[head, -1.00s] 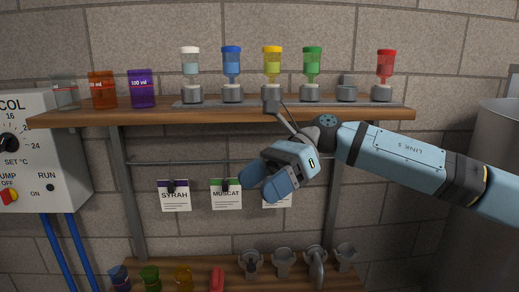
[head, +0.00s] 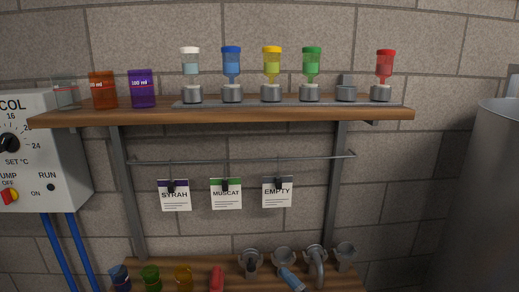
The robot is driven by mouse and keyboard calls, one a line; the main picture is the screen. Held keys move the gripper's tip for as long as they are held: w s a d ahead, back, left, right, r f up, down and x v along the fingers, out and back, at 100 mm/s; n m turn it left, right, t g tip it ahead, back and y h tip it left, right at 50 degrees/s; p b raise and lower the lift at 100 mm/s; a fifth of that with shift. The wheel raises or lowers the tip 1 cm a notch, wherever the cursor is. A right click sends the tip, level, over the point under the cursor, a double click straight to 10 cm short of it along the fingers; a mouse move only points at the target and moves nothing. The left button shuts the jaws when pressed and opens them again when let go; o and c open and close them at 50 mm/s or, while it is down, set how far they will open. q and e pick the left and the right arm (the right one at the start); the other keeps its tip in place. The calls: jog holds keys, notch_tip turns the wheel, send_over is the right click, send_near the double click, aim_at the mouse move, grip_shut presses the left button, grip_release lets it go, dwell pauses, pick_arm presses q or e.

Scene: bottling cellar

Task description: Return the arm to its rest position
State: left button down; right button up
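My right arm is gone from the upper scene in the head view. A small light-blue piece (head: 291,279), the colour of my arm, shows at the bottom edge in front of the lower shelf. It looks like the tip of my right gripper; the rest is below the picture, so I cannot see whether it is open or shut. My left gripper is not in view.
The upper shelf (head: 230,116) bears beakers and several coloured bottles in a rack (head: 290,104). Cards, including an EMPTY card (head: 277,192), hang from a rail (head: 240,160). A control box (head: 40,150) is left, a steel tank (head: 490,190) right. The space before the shelves is clear.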

jog(key=s+d+f+m+g+h, duration=0.1)
jog(key=s+d+f+m+h, duration=0.3)
jog(key=s+f, duration=0.3)
jog(key=s+d+f+m+g+h, duration=0.2)
jog(key=s+d+f+m+h, duration=0.2)
jog(key=s+d+f+m, duration=0.3)
jog(key=s+d+f+m+g+h, duration=0.2)
jog(key=s+d+f+m+h, duration=0.2)
jog(key=s+f, duration=0.4)
notch_tip(320, 180, down, 7)
jog(key=shift+d+r+m+h, duration=0.2)
jog(key=shift+d+m+h, duration=0.2)
jog(key=shift+d+m, duration=0.55)
